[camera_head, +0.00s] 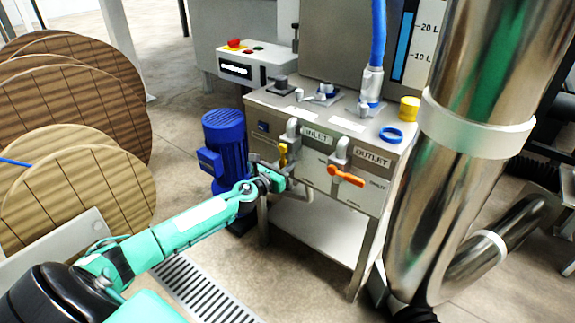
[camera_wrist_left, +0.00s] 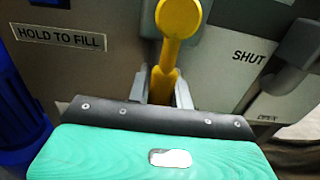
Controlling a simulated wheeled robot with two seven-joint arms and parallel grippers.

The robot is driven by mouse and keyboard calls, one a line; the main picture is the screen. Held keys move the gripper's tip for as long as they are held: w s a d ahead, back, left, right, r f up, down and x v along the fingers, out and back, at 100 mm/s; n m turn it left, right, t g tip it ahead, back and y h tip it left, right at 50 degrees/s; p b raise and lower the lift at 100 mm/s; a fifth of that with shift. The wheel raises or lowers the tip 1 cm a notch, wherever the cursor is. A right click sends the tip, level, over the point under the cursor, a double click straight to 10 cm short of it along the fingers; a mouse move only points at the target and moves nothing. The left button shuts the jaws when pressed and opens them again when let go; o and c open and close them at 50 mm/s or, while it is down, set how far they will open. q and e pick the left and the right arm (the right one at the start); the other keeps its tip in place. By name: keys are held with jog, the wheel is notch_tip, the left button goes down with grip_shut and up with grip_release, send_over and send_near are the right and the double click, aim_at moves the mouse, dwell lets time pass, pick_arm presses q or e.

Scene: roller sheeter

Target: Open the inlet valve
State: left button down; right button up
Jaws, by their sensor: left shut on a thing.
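The inlet valve's yellow handle (camera_head: 283,151) sits on the front of the grey cabinet, below and left of the INLET label (camera_head: 316,134). In the left wrist view the yellow handle (camera_wrist_left: 179,18) runs from a round hub at the top down between my fingers. My left gripper (camera_head: 274,174) reaches the handle from the lower left. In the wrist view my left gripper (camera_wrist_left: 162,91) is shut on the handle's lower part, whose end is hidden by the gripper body. My right gripper is not in view.
The orange outlet handle (camera_head: 346,176) lies just right, roughly level. A blue motor (camera_head: 224,145) stands close left of the cabinet. A large shiny pipe (camera_head: 455,120) rises at right. Wooden reels (camera_head: 75,95) stand at left. In the wrist view a SHUT marking (camera_wrist_left: 252,57) is right of the handle.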

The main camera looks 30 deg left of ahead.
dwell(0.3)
pick_arm(q)
jog(key=c, duration=1.3)
grip_release()
jog(key=shift+a, duration=0.1)
jog(key=shift+o, duration=0.2)
jog(key=shift+s, duration=0.1)
jog(key=s+a, duration=0.1)
jog(key=s, duration=1.2)
jog(key=shift+s, duration=0.3)
